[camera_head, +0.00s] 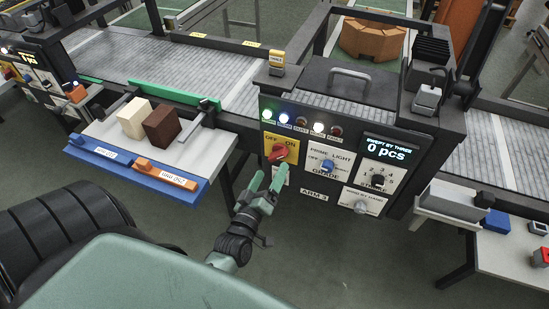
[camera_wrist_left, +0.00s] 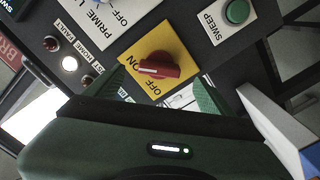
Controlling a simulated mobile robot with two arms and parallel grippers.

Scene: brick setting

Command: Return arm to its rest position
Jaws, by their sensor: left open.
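My left gripper (camera_head: 267,182) is in front of the control panel, just below the red rotary switch (camera_head: 282,152). Its two green fingers are apart with nothing between them. In the left wrist view, the red switch (camera_wrist_left: 160,68) on its yellow OFF/ON plate (camera_wrist_left: 165,45) shows beyond the left gripper (camera_wrist_left: 162,88), and a gap appears to separate them. I cannot tell for sure which label the switch points to. My right gripper is in neither view.
A side shelf (camera_head: 105,145) at left holds a cream block (camera_head: 134,118) and a brown block (camera_head: 162,126). Open floor (camera_head: 310,250) lies below the panel.

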